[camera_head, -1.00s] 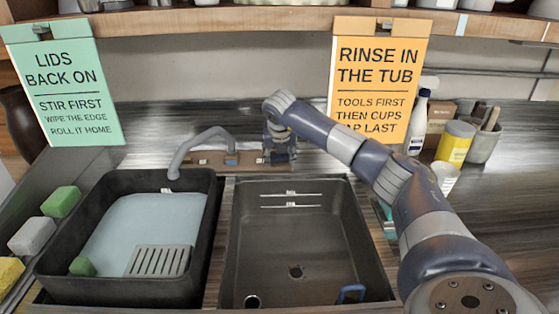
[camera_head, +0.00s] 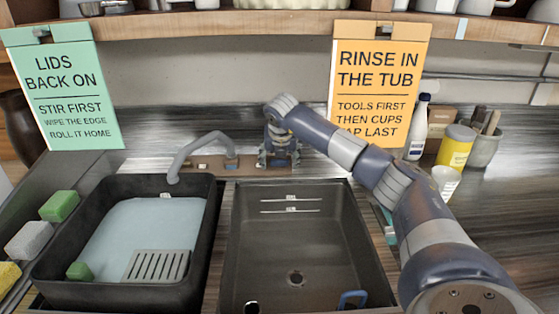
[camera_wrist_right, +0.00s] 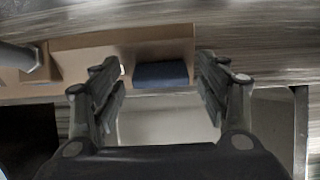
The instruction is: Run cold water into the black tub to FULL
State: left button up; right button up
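The black tub (camera_head: 207,240) stands at the left and holds a pale blue, water-like surface (camera_head: 120,232). A grey slotted grate (camera_head: 157,266) and a green sponge (camera_head: 80,270) are in it. The grey faucet spout (camera_head: 176,165) bends over its back edge; no stream shows. The faucet base (camera_head: 208,164) runs behind the tub and basin. My right gripper (camera_head: 279,158) is at the base's right end, pointing down. In the right wrist view, its fingers are apart, with a dark blue block (camera_wrist_right: 160,75) seen between them, contact unclear. My left gripper is out of view.
A dark basin (camera_head: 300,240) with two marked white lines, a drain and a blue loop (camera_head: 352,299) sits right of the tub. Sponges (camera_head: 28,240) lie left. A white cup (camera_head: 445,182), yellow canister (camera_head: 456,147) and bottle (camera_head: 417,127) stand right.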

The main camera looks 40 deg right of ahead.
jog(key=v, duration=1.2)
jog(key=shift+s, duration=0.1)
dwell(0.4)
